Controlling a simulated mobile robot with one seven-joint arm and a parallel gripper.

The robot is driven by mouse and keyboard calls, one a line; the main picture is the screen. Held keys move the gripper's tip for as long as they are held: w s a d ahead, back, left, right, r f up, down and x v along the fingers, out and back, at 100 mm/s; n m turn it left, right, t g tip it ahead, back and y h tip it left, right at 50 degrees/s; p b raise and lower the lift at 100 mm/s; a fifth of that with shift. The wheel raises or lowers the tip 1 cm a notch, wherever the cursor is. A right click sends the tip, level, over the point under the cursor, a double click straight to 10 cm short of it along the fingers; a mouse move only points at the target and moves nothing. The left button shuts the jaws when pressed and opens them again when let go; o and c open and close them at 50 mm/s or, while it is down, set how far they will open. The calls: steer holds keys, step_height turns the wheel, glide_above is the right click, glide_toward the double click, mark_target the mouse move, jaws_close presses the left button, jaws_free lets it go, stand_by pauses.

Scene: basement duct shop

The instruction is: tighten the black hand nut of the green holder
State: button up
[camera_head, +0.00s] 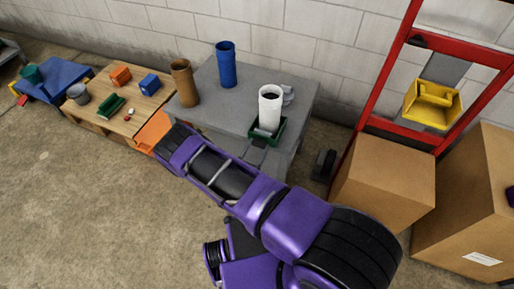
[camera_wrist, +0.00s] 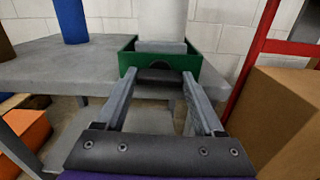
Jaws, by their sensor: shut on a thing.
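The green holder (camera_head: 281,131) stands at the front edge of the grey table, with a white duct piece (camera_head: 269,106) upright in it. In the wrist view the holder (camera_wrist: 126,59) is straight ahead, and the white piece (camera_wrist: 162,18) rises out of it. The black hand nut (camera_wrist: 159,76) is at the holder's front, below a dark round opening. My gripper (camera_wrist: 159,79) has one finger on each side of the nut and is shut on it. In the head view my gripper (camera_head: 257,149) is just in front of the holder; the nut cannot be made out there.
On the grey table (camera_head: 208,88) stand a blue cylinder (camera_head: 226,65) and a brown cylinder (camera_head: 184,83), left of the holder. A wooden table (camera_head: 150,107) with small items is further left. Cardboard boxes (camera_head: 385,180) and a red frame (camera_head: 374,92) stand close on the right.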

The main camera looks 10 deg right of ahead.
steer(key=m, duration=0.8)
steer(key=shift+m, duration=0.4)
steer(key=shift+m+p, duration=1.05)
steer(key=shift+m, duration=3.15)
steer(key=o, duration=1.4)
steer(key=shift+a, duration=0.1)
